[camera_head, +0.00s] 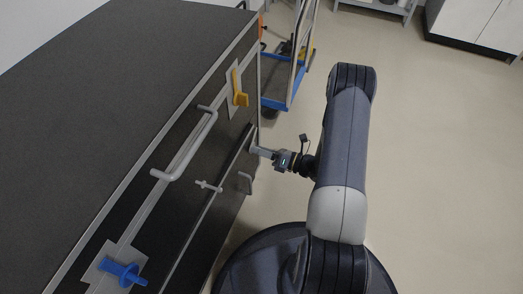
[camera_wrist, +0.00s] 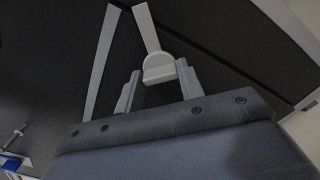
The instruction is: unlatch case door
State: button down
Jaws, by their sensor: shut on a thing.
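The dark case (camera_head: 120,80) stands at the left in the head view, its front face turned towards my arm. A yellow latch (camera_head: 240,95) sits on a grey plate near its far end and a blue latch (camera_head: 122,272) near its near end. A grey bar handle (camera_head: 185,155) runs between them. My gripper (camera_head: 258,151) is at the front face, below the yellow latch. In the wrist view, my gripper (camera_wrist: 158,72) has its two fingers on either side of a light grey lever (camera_wrist: 159,66) with a rounded end, shut on it. The contact is hidden in the head view.
A small grey T-shaped handle (camera_head: 208,186) and another grey handle (camera_head: 245,182) stick out from the lower front. A trolley with a blue base (camera_head: 283,100) stands beyond the case. The floor (camera_head: 440,170) on the right is clear.

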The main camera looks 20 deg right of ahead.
jog(key=shift+n, duration=0.3)
jog(key=n+b, duration=0.4)
jog(key=n, duration=0.4)
dwell(0.3)
jog(key=shift+n, duration=0.4)
jog(key=c, duration=0.9)
grip_release()
